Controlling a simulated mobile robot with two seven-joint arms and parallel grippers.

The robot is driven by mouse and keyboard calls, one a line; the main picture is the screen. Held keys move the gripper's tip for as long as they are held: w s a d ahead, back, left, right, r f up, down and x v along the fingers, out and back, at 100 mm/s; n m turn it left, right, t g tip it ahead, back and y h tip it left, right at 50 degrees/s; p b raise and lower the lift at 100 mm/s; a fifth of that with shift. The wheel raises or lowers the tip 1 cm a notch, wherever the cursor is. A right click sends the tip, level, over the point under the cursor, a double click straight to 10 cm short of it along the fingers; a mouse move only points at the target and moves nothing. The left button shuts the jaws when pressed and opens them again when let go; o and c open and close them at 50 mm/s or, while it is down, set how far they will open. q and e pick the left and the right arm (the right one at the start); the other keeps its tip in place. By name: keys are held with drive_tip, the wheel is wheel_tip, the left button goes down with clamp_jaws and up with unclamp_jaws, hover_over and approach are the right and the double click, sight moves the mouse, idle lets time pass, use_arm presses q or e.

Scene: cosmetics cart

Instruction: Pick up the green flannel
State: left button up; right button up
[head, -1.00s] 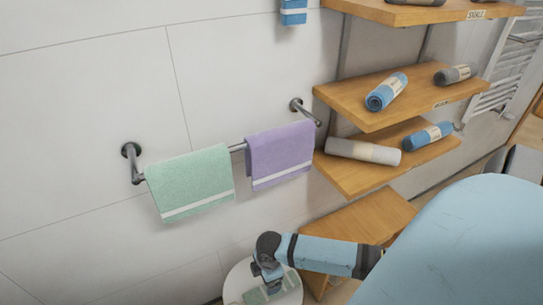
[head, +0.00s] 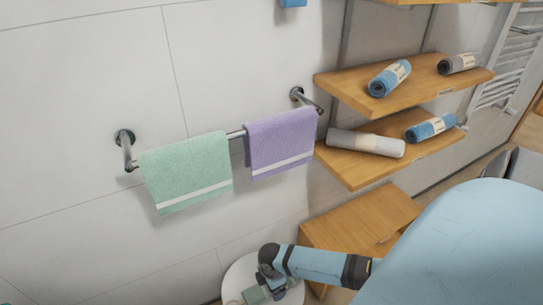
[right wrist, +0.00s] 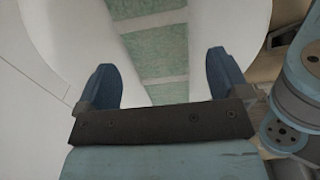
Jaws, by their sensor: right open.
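A green flannel with pale bands (right wrist: 158,52) lies on a round white top in the right wrist view. It also shows small at the bottom of the head view (head: 252,296), partly hidden by my arm. My right gripper (right wrist: 163,70) is open and empty, with one dark blue finger to each side of the flannel in the picture. I cannot tell how far above it the fingers are. My right gripper also shows in the head view (head: 271,286), over the white top. My left gripper is in neither view.
The round white top (head: 236,274) stands near the wall. A green towel (head: 187,168) and a purple towel (head: 280,140) hang on a wall rail. Wooden shelves (head: 355,165) with several rolled towels stand right, above a wooden bench (head: 345,225).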

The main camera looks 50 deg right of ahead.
wheel_tip(320, 180, down, 2)
drive_tip(key=shift+f, duration=0.15)
drive_tip(key=c, duration=1)
